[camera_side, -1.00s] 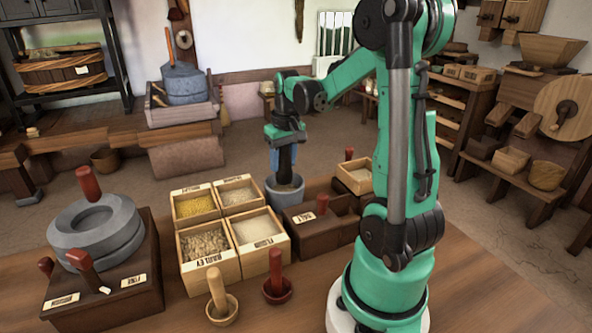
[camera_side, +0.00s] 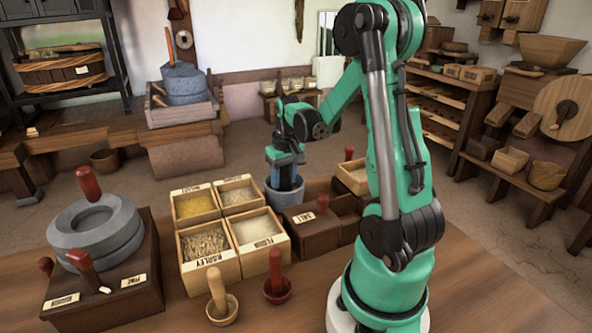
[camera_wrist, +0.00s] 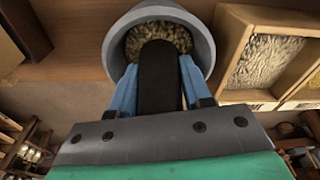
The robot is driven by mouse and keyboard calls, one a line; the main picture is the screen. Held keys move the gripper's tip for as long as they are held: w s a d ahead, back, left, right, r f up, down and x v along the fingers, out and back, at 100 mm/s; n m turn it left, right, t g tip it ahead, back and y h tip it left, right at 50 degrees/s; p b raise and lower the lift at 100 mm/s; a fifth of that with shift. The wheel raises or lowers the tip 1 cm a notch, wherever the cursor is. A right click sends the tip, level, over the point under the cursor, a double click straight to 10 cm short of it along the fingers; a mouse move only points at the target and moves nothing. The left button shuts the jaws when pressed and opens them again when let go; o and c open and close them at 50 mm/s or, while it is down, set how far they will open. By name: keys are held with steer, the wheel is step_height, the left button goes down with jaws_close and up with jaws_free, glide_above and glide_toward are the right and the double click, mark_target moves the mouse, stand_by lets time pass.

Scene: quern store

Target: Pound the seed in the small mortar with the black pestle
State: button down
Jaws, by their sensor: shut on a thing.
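The small grey mortar (camera_side: 284,202) stands on the table behind the dark salt box. It also shows in the wrist view (camera_wrist: 205,30), with pale seed (camera_wrist: 160,34) in its bottom. My gripper (camera_side: 285,172) is low over the mortar, with its blue fingers at the mouth. In the wrist view my gripper (camera_wrist: 158,85) is shut on the black pestle (camera_wrist: 158,75), one finger on each side. The pestle points down into the mortar against the seed; its tip is hidden, so I cannot tell how deep it sits.
Open boxes of grain, including barley (camera_side: 208,268) and flour (camera_side: 263,255), stand left of the mortar. The salt box (camera_side: 310,237) is close in front of it.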

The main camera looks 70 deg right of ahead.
stand_by(0.3)
steer(key=shift+r, duration=2.35)
steer(key=shift+f, duration=2.25)
steer(key=shift+f, duration=0.15)
steer(key=shift+r, duration=2.4)
steer(key=shift+r, duration=0.1)
steer(key=shift+r, duration=2.4)
